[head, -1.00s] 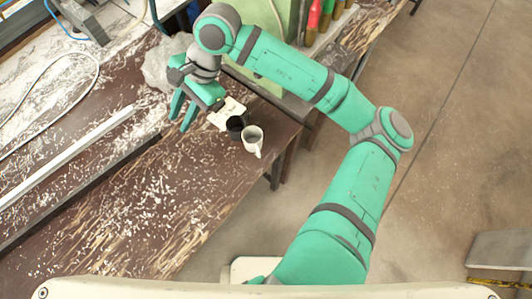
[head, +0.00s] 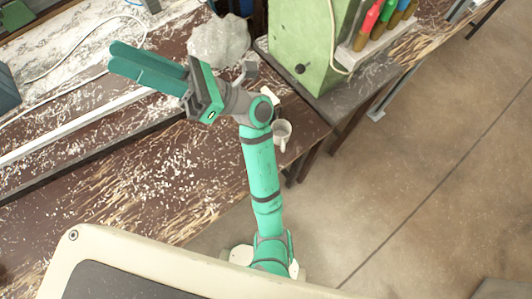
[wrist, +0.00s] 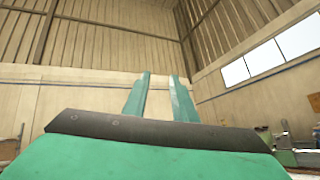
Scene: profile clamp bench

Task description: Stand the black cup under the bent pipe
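My gripper (head: 110,58) is raised over the left part of the bench in the head view, fingers pointing left. In the wrist view its two fingers (wrist: 160,85) stand apart with nothing between them, facing the wall and roof. The black cup does not show now; my arm covers the area beside the white mug where it stood in the earlier frame. A white mug (head: 283,132) stands near the bench's right edge, just right of my arm. I cannot make out the bent pipe for certain.
A pale lump (head: 218,40) lies on the bench behind my wrist. A green cabinet (head: 305,45) stands to its right, beside a rack of coloured-handled tools (head: 375,28). A long light rail (head: 45,137) runs along the bench. The brown front bench top (head: 130,190) is mostly clear.

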